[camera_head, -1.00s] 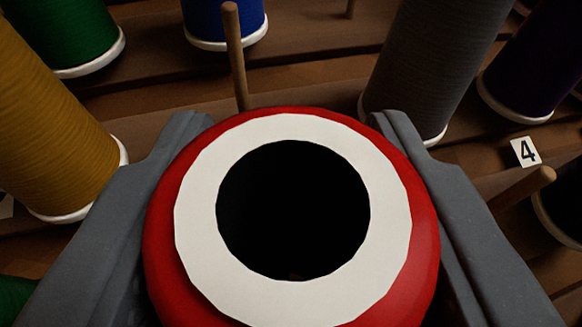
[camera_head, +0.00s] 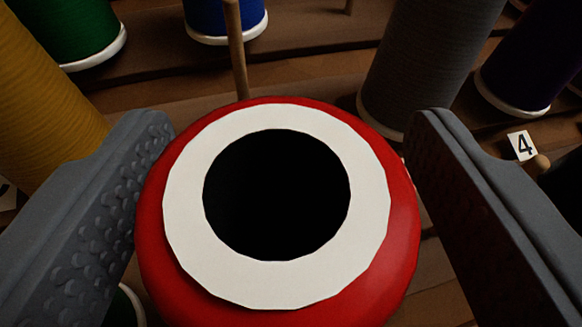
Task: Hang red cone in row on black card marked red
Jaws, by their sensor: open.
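The red cone (camera_head: 400,215) stands between my gripper's fingers, its white ring-shaped end (camera_head: 180,205) with a dark round hole facing the camera. My gripper (camera_head: 290,130) is open, with a gap on the right between finger and cone; the left finger lies close beside the cone. A bare wooden peg (camera_head: 236,50) rises just behind the cone. Whether a peg runs inside the cone is hidden in the dark hole. No black card marked red is in view.
Yellow (camera_head: 45,100), green (camera_head: 70,28), blue (camera_head: 225,15), grey (camera_head: 430,60) and purple (camera_head: 535,60) cones stand around on wooden rows. A white card marked 4 (camera_head: 522,146) sits at right, beside a peg tip (camera_head: 541,162).

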